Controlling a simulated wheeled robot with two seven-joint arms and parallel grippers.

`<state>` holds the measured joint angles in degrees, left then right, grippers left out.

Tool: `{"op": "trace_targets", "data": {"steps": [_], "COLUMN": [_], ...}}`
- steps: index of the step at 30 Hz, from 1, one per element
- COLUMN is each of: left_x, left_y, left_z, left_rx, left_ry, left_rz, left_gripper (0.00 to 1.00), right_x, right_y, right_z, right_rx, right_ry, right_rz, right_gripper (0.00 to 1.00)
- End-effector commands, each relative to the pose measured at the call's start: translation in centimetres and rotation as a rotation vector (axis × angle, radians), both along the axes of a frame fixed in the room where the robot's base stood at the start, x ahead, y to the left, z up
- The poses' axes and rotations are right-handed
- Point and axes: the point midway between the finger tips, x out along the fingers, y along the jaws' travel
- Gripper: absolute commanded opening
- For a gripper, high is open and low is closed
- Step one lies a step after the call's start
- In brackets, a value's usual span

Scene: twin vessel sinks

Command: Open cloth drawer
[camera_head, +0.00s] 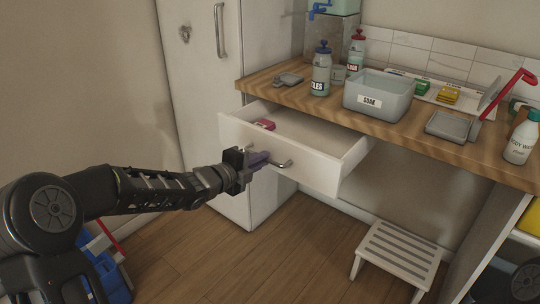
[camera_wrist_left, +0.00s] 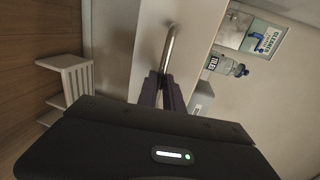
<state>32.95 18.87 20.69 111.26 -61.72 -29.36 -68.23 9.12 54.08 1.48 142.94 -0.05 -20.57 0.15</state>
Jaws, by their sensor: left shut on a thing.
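The white cloth drawer (camera_head: 322,172) stands pulled out below the wooden counter in the head view. A red folded item (camera_head: 264,124) lies inside it at the left. My left gripper (camera_head: 262,160) is at the drawer front, shut on the metal bar handle (camera_head: 283,164). In the left wrist view the handle (camera_wrist_left: 168,48) rises from between the fingers (camera_wrist_left: 162,86), in front of the pale drawer front. Part of the handle is hidden by the fingers. My right gripper is not in view.
The counter (camera_head: 420,141) carries a grey SOAK basin (camera_head: 378,99), bottles (camera_head: 321,72) and small trays. A white slatted stool (camera_head: 398,252) stands on the floor at lower right. A tall white cabinet (camera_head: 190,85) stands left of the drawer.

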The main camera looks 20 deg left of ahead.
Motion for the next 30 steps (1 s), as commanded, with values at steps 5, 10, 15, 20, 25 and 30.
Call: {"op": "trace_targets", "data": {"steps": [5, 10, 15, 20, 25, 30], "left_x": [-2.0, -2.7, -2.8, -2.7, -2.7, -2.7], "left_y": [0.8, 1.1, 1.1, 1.1, 1.1, 1.1], "left_z": [-0.1, 0.0, -0.1, 0.0, 0.0, 0.0], "left_rx": [0.002, 0.000, 0.000, 0.000, -0.001, 0.000], "left_ry": [0.002, 0.001, 0.001, 0.001, 0.001, 0.000], "left_rz": [0.002, 0.001, 0.001, 0.001, 0.000, 0.000], "left_gripper": [0.00, 0.00, 0.00, 0.00, 0.25, 0.32], "right_x": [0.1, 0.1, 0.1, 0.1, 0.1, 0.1], "right_y": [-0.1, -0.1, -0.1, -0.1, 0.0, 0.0], "right_z": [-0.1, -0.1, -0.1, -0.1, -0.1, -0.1], "right_rx": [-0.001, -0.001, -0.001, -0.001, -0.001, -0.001], "right_ry": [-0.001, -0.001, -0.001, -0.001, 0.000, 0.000], "right_rz": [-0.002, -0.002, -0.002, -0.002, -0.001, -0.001], "right_gripper": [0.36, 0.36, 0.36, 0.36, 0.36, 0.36]}}
